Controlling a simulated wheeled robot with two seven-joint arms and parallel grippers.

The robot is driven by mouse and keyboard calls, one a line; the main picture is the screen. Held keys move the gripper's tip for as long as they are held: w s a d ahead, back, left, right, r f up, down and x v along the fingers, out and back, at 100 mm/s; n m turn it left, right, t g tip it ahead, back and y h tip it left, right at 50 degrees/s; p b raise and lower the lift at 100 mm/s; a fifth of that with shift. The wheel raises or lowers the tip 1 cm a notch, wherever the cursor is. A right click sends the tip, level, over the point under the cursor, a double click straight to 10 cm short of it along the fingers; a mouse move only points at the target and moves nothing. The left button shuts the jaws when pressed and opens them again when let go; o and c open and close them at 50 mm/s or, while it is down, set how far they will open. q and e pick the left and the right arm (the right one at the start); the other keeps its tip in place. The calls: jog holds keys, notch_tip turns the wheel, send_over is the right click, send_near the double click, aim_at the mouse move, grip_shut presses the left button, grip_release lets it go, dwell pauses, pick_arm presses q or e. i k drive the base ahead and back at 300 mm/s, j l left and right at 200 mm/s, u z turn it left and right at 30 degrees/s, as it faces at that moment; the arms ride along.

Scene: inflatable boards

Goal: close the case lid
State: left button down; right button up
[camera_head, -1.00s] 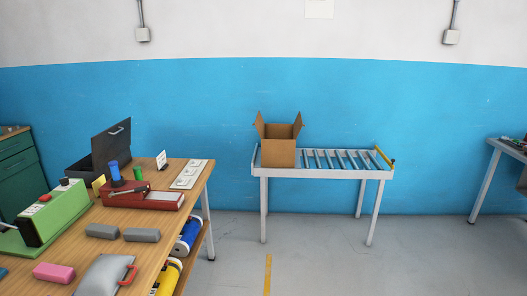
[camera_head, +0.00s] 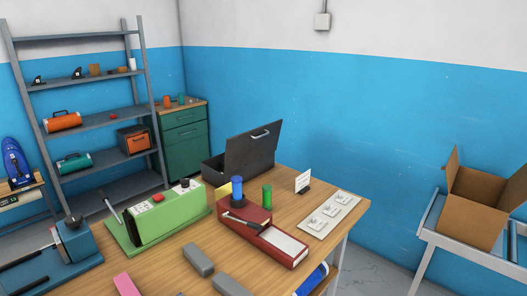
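The dark case (camera_head: 214,170) stands at the back of the wooden table, in the middle of the head view. Its lid (camera_head: 253,149) is raised and leans back, with a light handle (camera_head: 260,134) on the face toward me. The case's inside is mostly hidden by the green machine and the blue and red items in front of it. Neither of my grippers shows in this view.
On the table (camera_head: 177,259) in front of the case are a green machine (camera_head: 165,216), a red box (camera_head: 262,237), a blue cylinder (camera_head: 237,190) and grey blocks (camera_head: 198,262). A shelf rack (camera_head: 103,121) and green cabinet (camera_head: 186,145) stand behind. An open carton (camera_head: 474,207) is at right.

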aim_at(257, 147)
jog(key=i+l+u, duration=0.15)
jog(key=u, duration=0.45)
jog(key=l+u, duration=0.3)
jog(key=l, duration=0.2)
jog(key=l+u, duration=0.35)
jog(key=k+l+u, duration=0.15)
jog(key=l+u, duration=0.15)
jog(key=l, duration=0.25)
